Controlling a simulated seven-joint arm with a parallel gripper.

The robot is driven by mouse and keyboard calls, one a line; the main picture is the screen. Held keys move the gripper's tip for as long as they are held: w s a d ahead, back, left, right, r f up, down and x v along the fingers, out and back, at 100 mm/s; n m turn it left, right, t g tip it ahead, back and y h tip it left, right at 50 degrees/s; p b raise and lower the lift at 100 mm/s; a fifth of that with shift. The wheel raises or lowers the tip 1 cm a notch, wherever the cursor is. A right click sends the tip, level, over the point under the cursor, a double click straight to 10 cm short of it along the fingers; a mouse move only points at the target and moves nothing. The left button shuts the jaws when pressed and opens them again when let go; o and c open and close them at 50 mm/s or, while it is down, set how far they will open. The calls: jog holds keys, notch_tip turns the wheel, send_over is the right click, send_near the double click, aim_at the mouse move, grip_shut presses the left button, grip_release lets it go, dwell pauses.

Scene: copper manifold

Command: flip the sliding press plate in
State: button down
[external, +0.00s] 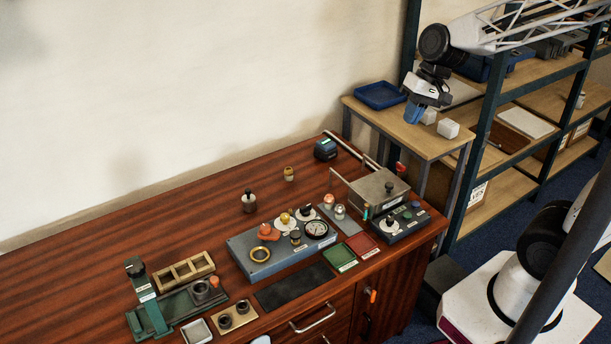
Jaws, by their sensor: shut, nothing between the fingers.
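A green press (152,308) with a dark knob on top stands at the left front of the red-brown workbench. A dark green plate (180,303) lies at its base on the right side, with a dark cup (200,291) and a small orange-red knob near its end. How far in the plate sits cannot be told. My gripper (414,117) is shut and empty. It hangs with its fingers down over the small wooden side table at the upper right, far from the press.
A blue-grey manifold block (279,257) with a gauge sits mid-bench. A grey box (379,191) and a button panel (401,223) are at the bench's right. White cubes (448,128) and a blue tray (380,95) are near my gripper. The bench's back left is clear.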

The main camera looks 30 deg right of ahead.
jog(key=w+a+f+m+g+y, duration=0.1)
jog(key=w+a+f+m, duration=0.15)
jog(key=a, duration=0.35)
jog(key=w+a+f+m+y, duration=0.1)
jog(key=w+a+f+y, duration=0.1)
jog(key=w+a, duration=0.3)
jog(key=w+a+f+m+y, duration=0.1)
jog(key=a+f+m, duration=0.2)
jog(key=a+f, duration=0.5)
jog(key=w+a+f+m+y, duration=0.1)
jog(key=a+f+m, duration=0.2)
jog(key=a+f, duration=0.5)
jog(key=w+a+f+m+g+y, duration=0.1)
jog(key=a+f+m, duration=0.2)
jog(key=a+f, duration=0.4)
jog(key=shift+w+a+f+m, duration=0.1)
jog(key=shift+a+f+m, duration=0.1)
jog(key=shift+a, duration=1.6)
jog(key=shift+w+a+f+m, duration=0.1)
jog(key=shift+a+f+m, duration=0.1)
jog(key=shift+a, duration=1.6)
send_near(205, 287)
jog(key=shift+s+a+f, duration=0.35)
jog(key=shift+a+f, duration=0.1)
jog(key=shift+f, duration=0.1)
jog(key=shift+s+a+f, duration=0.4)
jog(key=shift+a+f, duration=0.05)
jog(key=shift+f, duration=0.15)
